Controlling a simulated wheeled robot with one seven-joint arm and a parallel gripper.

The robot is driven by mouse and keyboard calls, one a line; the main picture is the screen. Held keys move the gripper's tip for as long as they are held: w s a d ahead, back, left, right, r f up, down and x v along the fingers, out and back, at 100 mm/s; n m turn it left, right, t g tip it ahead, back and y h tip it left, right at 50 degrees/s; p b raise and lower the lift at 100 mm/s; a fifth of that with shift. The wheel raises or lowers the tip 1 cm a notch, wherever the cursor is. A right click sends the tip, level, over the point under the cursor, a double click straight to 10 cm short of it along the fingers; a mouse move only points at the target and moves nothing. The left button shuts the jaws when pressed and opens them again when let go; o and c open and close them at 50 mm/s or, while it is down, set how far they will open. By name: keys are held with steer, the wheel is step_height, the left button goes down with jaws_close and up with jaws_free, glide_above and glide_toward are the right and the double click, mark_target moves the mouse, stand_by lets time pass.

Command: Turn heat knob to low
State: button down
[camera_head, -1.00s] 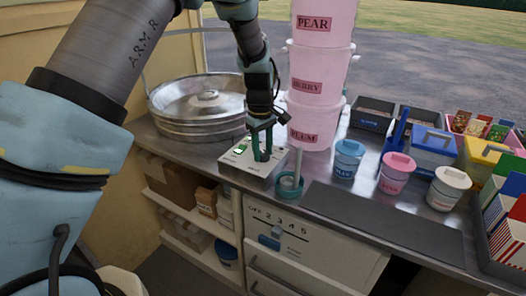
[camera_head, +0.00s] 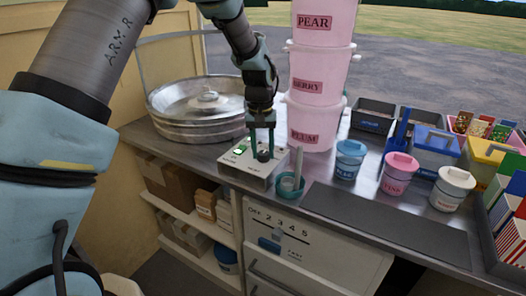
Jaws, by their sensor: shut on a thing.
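A pale grey control box (camera_head: 238,166) sits on the steel counter, with a green switch (camera_head: 240,149) at its left and a small dark heat knob (camera_head: 264,156) at its right. My gripper (camera_head: 263,150) points down over the box, with its teal fingers on either side of the knob and shut on it. The fingers hide part of the knob. The knob's pointer and the small lettering on the box are too small to read.
A round metal pan (camera_head: 200,105) stands behind left. Stacked pink tubs (camera_head: 316,125) rise close behind right. A teal cup (camera_head: 290,186) with an upright stick stands beside the box. Blue, pink and white lidded jars are farther right. A dark mat (camera_head: 385,222) lies clear in front.

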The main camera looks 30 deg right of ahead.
mark_target(261, 152)
steer(key=shift+m, duration=0.5)
steer(key=shift+c, duration=1.9)
jaws_free()
step_height(261, 152, up, 11)
steer(key=b, duration=0.2)
steer(key=shift+w+a+b, duration=0.2)
steer(key=shift+b, duration=0.15)
steer(key=shift+f, duration=0.1)
